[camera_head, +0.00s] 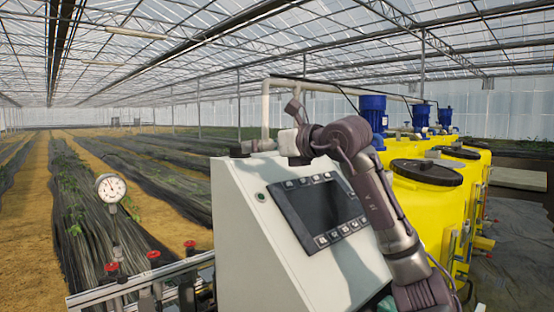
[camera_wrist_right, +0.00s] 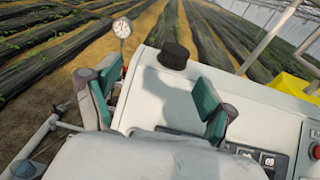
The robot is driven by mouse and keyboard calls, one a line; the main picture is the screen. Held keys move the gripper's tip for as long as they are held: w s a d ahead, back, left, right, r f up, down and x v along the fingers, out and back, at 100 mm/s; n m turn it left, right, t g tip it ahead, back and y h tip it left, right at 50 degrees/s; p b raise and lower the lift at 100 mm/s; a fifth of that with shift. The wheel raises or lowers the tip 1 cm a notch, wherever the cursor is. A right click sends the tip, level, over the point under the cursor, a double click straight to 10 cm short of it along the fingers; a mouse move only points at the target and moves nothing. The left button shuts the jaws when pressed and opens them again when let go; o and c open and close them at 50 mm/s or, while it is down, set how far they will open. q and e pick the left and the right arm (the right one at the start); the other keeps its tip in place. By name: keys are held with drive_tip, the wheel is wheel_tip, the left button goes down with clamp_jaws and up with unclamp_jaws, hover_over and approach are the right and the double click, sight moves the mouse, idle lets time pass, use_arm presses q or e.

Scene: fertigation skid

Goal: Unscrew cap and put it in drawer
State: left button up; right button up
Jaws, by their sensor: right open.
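A black round cap (camera_wrist_right: 174,55) sits on top of the pale control cabinet (camera_wrist_right: 165,100) in the right wrist view. It also shows at the cabinet's top left edge in the head view (camera_head: 239,151). My right gripper (camera_wrist_right: 157,82) is open and empty, with its green-padded fingers spread above the cabinet top. The cap is beyond the fingertips, apart from them. In the head view my right arm reaches over the cabinet from the right, and the gripper (camera_head: 262,146) is just right of the cap. I see no drawer. My left gripper is not in view.
The cabinet's sloped front carries a screen panel with buttons (camera_head: 320,208). A pressure gauge (camera_head: 111,188) and red-handled valves (camera_head: 153,256) stand to the left. Yellow tanks (camera_head: 425,203) with black lids and blue motors stand to the right.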

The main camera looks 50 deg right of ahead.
drive_tip(key=d, duration=0.2)
drive_tip(key=h+p, duration=0.1)
drive_tip(key=p, duration=0.1)
approach(240, 147)
drive_tip(key=shift+w+d+r+m, duration=0.1)
drive_tip(key=shift+w+d+m, duration=0.1)
drive_tip(key=shift+w, duration=0.4)
drive_tip(key=shift+w+d+m, duration=0.1)
drive_tip(key=shift+w+d, duration=0.15)
drive_tip(key=shift+w, duration=0.4)
drive_tip(key=w+p, duration=0.1)
drive_tip(key=w, duration=0.1)
drive_tip(key=w+f+p, duration=0.1)
drive_tip(key=w, duration=0.2)
drive_tip(key=w+d+p, duration=0.1)
drive_tip(key=w, duration=0.2)
drive_tip(key=shift+f, duration=0.25)
drive_tip(key=shift+w+d+f, duration=0.1)
drive_tip(key=shift+w+f, duration=0.05)
drive_tip(key=shift+w, duration=0.25)
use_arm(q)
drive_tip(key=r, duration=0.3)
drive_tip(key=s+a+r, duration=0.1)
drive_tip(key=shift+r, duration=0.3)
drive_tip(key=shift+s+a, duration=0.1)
